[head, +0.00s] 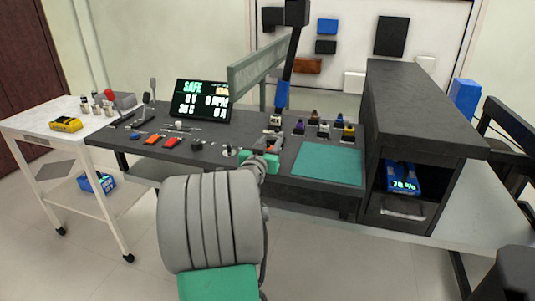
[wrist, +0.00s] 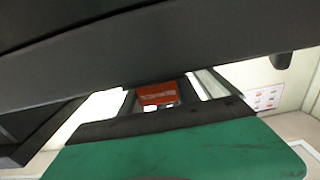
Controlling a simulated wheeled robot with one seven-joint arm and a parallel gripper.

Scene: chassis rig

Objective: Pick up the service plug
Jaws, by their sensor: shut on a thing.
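My gripper (head: 262,159) is at the front middle of the dark console, left of the teal mat, with its green body low over the console top. It is shut on an orange-red piece, taken as the service plug (wrist: 157,93), which shows between the fingers in the wrist view. In the head view the gripper and arm largely hide this piece. The wrist view is partly blocked by a broad dark surface, so the plug's lower end and whether it touches the console cannot be told.
The console (head: 222,118) carries an orange switch (head: 154,139), a red switch (head: 172,142) and a display (head: 201,101) to the left. Several small coloured-top parts (head: 323,128) stand behind the teal mat (head: 327,166). A dark cabinet (head: 415,105) rises at right; a white cart (head: 62,133) stands left.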

